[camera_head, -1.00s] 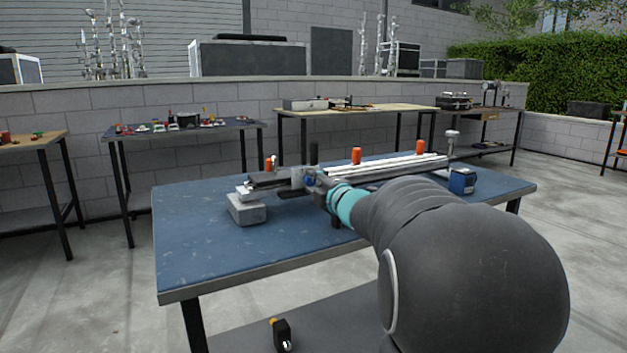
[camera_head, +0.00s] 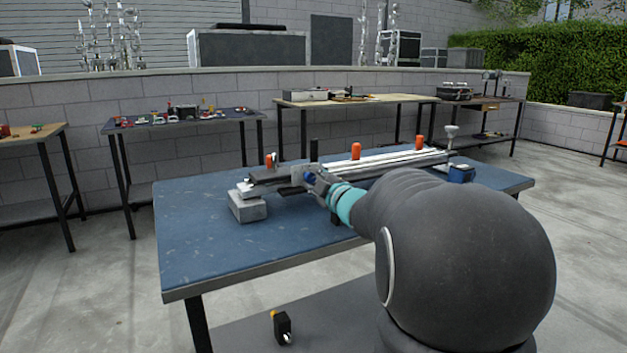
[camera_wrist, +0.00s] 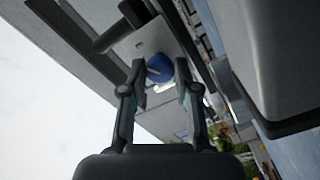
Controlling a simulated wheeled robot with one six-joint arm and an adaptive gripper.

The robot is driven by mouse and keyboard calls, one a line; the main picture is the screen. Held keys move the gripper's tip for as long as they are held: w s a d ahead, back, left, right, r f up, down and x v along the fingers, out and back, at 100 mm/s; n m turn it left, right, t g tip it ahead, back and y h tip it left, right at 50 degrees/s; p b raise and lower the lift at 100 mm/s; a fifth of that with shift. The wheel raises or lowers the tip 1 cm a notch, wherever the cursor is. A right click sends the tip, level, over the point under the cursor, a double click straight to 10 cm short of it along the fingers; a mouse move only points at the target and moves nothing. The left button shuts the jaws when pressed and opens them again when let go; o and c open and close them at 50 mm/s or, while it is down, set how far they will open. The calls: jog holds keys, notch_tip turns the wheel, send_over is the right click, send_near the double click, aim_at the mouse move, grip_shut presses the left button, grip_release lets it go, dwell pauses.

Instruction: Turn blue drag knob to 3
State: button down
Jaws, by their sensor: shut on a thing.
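The blue drag knob (camera_wrist: 160,68) sits on a pale metal plate (camera_wrist: 143,38) in the wrist view. My gripper (camera_wrist: 160,82) has a finger on each side of the knob and is shut on it. In the head view the knob (camera_head: 309,177) is a small blue spot at the tip of my gripper (camera_head: 311,178), on the near side of the long rail device (camera_head: 390,161). The knob's number marks are too small to read.
The rail device lies on a blue-topped table (camera_head: 205,265), with a grey block (camera_head: 248,208) under its left end. Orange knobs (camera_head: 356,151) stand along it. The table's front left is clear.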

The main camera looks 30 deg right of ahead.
jog(key=c, duration=0.9)
grip_release()
jog(key=shift+o, duration=0.2)
jog(key=s, duration=1.2)
jog(key=shift+d, duration=0.2)
